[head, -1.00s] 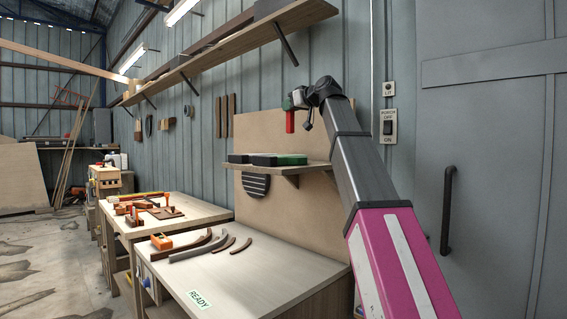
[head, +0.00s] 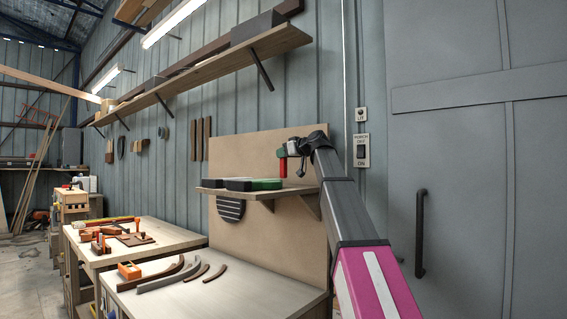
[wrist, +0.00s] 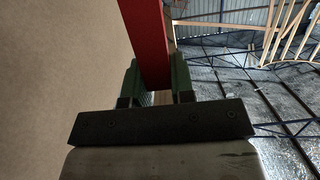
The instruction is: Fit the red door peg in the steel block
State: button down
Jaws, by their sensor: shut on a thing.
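The red door peg (head: 283,168) hangs upright from my gripper (head: 289,152) in the head view. My gripper is shut on its upper part. In the wrist view the red peg (wrist: 147,40) is between the two green-sided fingers (wrist: 156,85). The peg's lower end is close to the right end of the shelf's row of blocks; whether it touches anything cannot be told. On the wall shelf sit a grey block (head: 212,183), a black block (head: 238,185) and a green block (head: 266,184). Which is the steel block, and any hole in it, is not clear.
The small shelf (head: 244,194) is fixed to a tan backboard (head: 270,225) with a striped dark piece below. A workbench (head: 245,290) holds curved strips and an orange tool. A long shelf (head: 215,67) runs above. A grey door (head: 470,180) stands right.

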aim_at(286, 160)
jog(key=shift+f, duration=1.5)
jog(key=shift+f, duration=0.15)
jog(key=c, duration=1)
grip_release()
